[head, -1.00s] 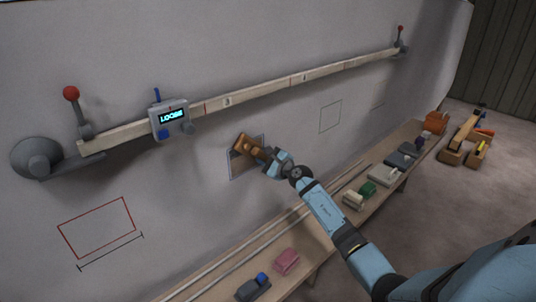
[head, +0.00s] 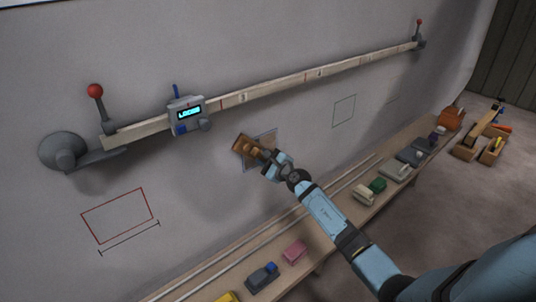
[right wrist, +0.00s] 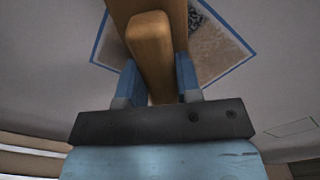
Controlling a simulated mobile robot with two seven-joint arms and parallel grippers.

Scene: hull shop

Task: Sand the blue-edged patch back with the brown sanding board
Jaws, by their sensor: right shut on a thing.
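My right gripper (head: 273,163) is shut on the wooden handle of the brown sanding board (head: 241,144). The board is at the grey hull wall, over the left part of the blue-edged patch (head: 268,137) and past its left edge. In the right wrist view the handle (right wrist: 151,55) stands between the two blue fingers. There the patch (right wrist: 215,55) shows brownish inside its blue outline, with a dark speckled spot beside the board. The board hides part of the patch. I cannot tell whether its face touches the wall. My left gripper is out of view.
A wooden batten (head: 290,82) runs across the wall above, with a gauge box (head: 187,114) reading "LOOSE". A red outline (head: 118,215) is at lower left. A bench (head: 225,270) below carries a pink block (head: 294,252), a green block (head: 377,185) and other items.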

